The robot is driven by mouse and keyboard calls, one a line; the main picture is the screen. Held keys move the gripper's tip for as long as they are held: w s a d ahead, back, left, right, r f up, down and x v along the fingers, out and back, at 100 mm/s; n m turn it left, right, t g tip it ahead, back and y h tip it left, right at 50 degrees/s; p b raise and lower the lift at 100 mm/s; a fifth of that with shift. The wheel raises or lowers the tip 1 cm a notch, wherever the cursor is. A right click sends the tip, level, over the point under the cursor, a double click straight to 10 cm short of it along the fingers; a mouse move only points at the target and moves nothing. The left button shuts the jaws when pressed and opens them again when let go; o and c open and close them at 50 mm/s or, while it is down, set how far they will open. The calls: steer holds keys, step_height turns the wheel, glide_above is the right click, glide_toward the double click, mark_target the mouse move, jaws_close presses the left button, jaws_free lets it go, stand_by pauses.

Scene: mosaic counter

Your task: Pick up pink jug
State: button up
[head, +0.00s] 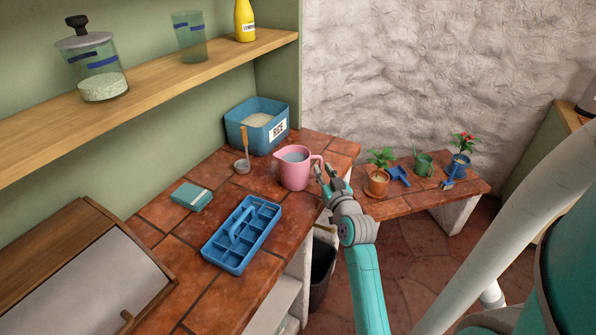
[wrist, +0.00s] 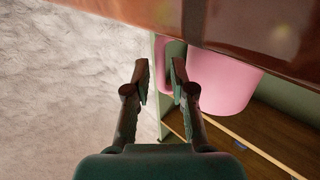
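The pink jug (head: 295,168) stands upright on the tiled counter (head: 225,275), close to its right edge, with its handle on the right side. My gripper (head: 328,174) is just right of the handle, its fingers pointing at the jug. In the wrist view, the jug (wrist: 225,80) is beyond the right finger, and part of its pink handle shows in the gap between the fingers of my gripper (wrist: 160,70). The fingers are apart and have not closed on anything. Whether either finger touches the handle cannot be told.
Potted plants (head: 378,175) stand on a lower tiled surface at right. A wooden shelf (head: 165,90) overhangs the left.

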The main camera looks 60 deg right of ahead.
steer(key=shift+x, duration=1.4)
steer(key=shift+r, duration=0.1)
jaws_close()
steer(key=shift+r, duration=0.15)
step_height(320, 180, up, 10)
steer(key=shift+f, duration=0.1)
